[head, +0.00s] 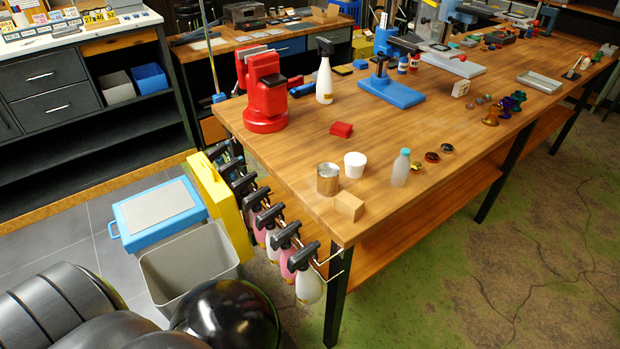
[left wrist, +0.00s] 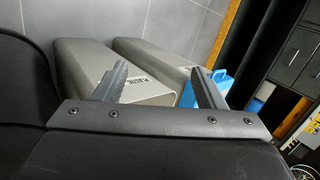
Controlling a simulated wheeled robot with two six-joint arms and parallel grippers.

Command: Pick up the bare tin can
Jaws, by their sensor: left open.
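The bare tin can (head: 328,179) stands upright near the front corner of the wooden workbench (head: 440,140) in the head view. Its side is plain metal, with no label. A white tub (head: 355,165) stands just behind it to the right, and a small cardboard-coloured box (head: 349,206) sits in front of it to the right. My left gripper (left wrist: 156,80) shows in the left wrist view, open and empty, with grey bins beyond its fingers and no can in sight. My right gripper is not in view.
A red vise (head: 262,92) and a red block (head: 341,129) lie behind the can. A frosted bottle (head: 401,168) stands to its right. Spray bottles (head: 308,285) hang along the bench's left end, beside a grey bin (head: 190,265) and yellow case (head: 217,200).

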